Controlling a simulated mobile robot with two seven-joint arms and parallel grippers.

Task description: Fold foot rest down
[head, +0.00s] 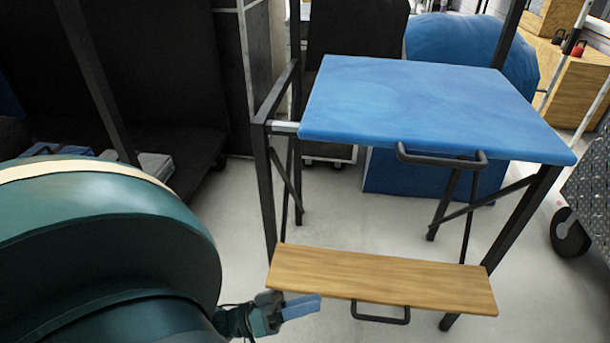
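The wooden foot rest (385,280) is a flat board, about level, low across the front of a black-framed high seat. A dark handle (381,314) hangs from its front edge. The blue seat (430,107) is above it, with another dark handle (441,157) at its front edge. My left gripper (302,306) comes in from the lower left, with blue fingertips just in front of the board's left end. Its fingers overlap in this view, so their gap cannot be told. It is left of the lower handle and apart from it. My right gripper is out of view.
Dark legs (268,195) and diagonal braces frame the seat. Behind it are blue covered items (470,42) and wooden boxes (580,85) at the right. A wheeled cart (590,190) stands at the right edge. Pale floor (345,215) is clear beneath the seat.

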